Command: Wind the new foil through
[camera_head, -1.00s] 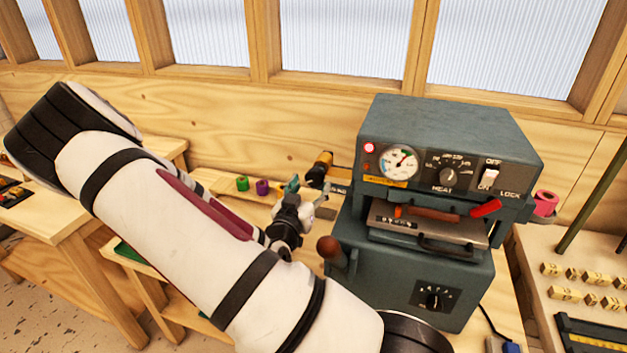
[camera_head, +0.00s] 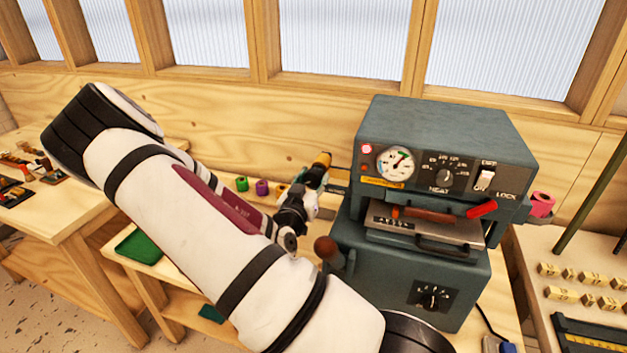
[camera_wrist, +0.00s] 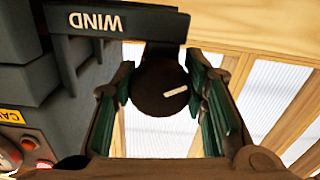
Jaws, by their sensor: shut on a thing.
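My gripper (camera_head: 318,180) is at the left side of the grey foil machine (camera_head: 440,140). In the wrist view its green-padded fingers (camera_wrist: 163,97) are on either side of a dark round knob (camera_wrist: 158,82) with a white mark, and they are shut on it. The knob is below a bracket lettered WIND (camera_wrist: 110,22), upside down in that view. A yellow-orange and black roll (camera_head: 321,160) shows just behind my gripper at the machine's left. A pink roll (camera_head: 542,204) is on the machine's right side. The foil's path inside the machine is hidden.
Small green (camera_head: 242,184) and purple (camera_head: 262,187) rolls stand on the bench left of my gripper. A lever with a brown knob (camera_head: 326,248) stands out at the machine's front left. A type rack (camera_head: 585,285) is at right.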

